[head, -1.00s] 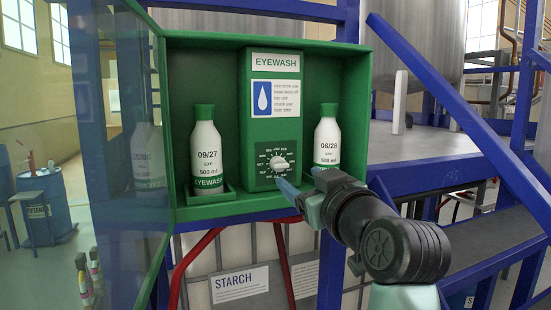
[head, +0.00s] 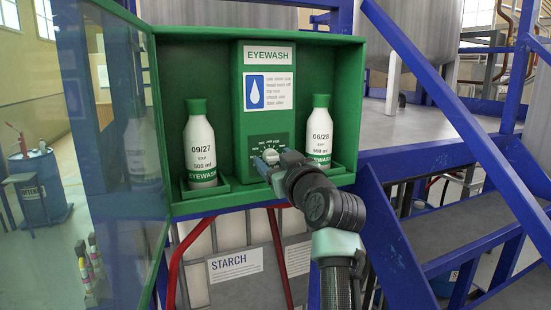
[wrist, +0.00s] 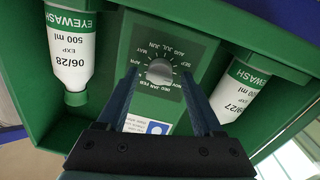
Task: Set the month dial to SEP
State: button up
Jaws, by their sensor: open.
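The month dial is a round grey knob on a dark green plate low on the EYEWASH dispenser (head: 264,110). In the wrist view the dial (wrist: 159,73) sits between the two fingertips, with month labels around it, upside down; SEP (wrist: 187,67) is to the right of the knob. I cannot tell which month the knob points at. My gripper (wrist: 159,68) is open, one finger on each side of the dial; whether the fingers touch it is unclear. In the head view my gripper (head: 268,164) covers the lower part of the dial (head: 271,154).
A green cabinet (head: 225,45) surrounds the dispenser, its clear door open at left. Bottles marked 09/27 (head: 200,145) and 06/28 (head: 319,132) stand on either side. A blue stair frame (head: 450,110) is at right. A STARCH label (head: 235,264) hangs below.

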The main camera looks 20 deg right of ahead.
jog(key=shift+c, duration=0.3)
grip_shut()
jog(key=shift+f+n+b, duration=0.2)
jog(key=shift+n+b, duration=0.1)
jog(key=shift+b, duration=0.45)
jog(key=n+b, duration=0.1)
jog(key=b, duration=0.2)
jog(key=shift+f+n, duration=0.15)
jog(key=shift+n, duration=0.25)
jog(key=n+b, duration=0.3)
jog(key=shift+n+b, duration=0.3)
jog(key=shift+r, duration=0.2)
